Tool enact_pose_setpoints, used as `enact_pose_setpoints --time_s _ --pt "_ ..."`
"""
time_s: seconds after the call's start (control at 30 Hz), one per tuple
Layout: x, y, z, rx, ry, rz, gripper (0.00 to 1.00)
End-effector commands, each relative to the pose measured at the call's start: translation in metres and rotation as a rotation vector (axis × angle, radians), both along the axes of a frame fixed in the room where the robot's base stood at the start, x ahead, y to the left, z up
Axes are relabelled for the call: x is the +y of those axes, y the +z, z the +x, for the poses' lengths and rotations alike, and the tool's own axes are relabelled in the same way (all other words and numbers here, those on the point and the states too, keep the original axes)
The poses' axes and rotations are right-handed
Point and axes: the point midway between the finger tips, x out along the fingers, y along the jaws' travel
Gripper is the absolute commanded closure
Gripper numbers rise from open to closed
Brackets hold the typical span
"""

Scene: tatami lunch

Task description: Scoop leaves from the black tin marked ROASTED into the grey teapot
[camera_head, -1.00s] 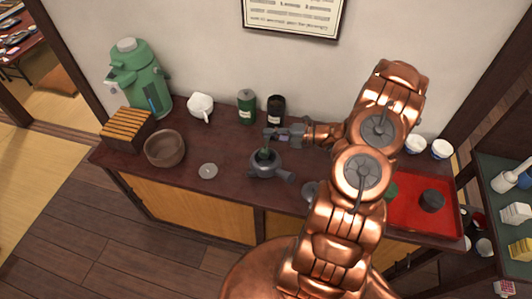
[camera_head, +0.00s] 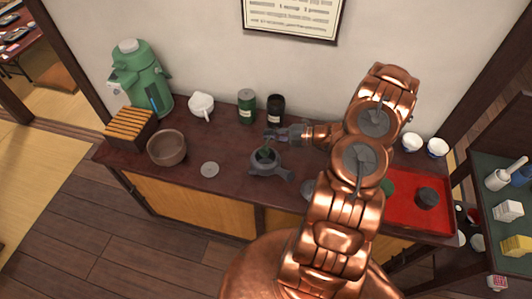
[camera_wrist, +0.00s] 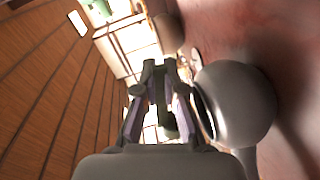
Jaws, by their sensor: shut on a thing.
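The grey teapot (camera_head: 270,170) stands open on the dark counter, its side handle pointing right; it also shows large in the wrist view (camera_wrist: 245,105). My gripper (camera_head: 272,136) is above the teapot, shut on a thin scoop (camera_head: 267,147) whose lower end points down at the teapot's mouth. Something dark green shows at the opening; I cannot tell whether it is leaves or the scoop's end. In the wrist view my gripper's fingers (camera_wrist: 163,95) close around a dark green piece. The black tin (camera_head: 275,110) stands upright behind the gripper; its label is too small to read.
A green tin (camera_head: 246,107) stands left of the black tin. A round grey lid (camera_head: 209,170) lies left of the teapot. A brown bowl (camera_head: 167,149), white pot (camera_head: 201,105) and green dispenser (camera_head: 143,80) are further left. A red tray (camera_head: 405,211) is at right.

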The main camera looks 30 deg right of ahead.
Motion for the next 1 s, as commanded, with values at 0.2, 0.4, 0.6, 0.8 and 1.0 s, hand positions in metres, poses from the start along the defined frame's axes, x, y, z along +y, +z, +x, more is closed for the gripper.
enact_pose_setpoints --time_s 0.2,0.4,0.6,0.8,1.0 --pt "-0.0002 -0.0017 0.0003 0.015 0.001 0.016 1.0" --pt "0.0002 -0.0028 0.0008 0.03 0.003 0.031 1.0" --pt "0.0016 -0.0048 0.0013 0.048 0.005 0.051 1.0" --pt "0.0024 -0.0067 0.0019 0.068 0.007 0.069 1.0" --pt "0.0034 -0.0086 0.0024 0.086 0.01 0.089 1.0"
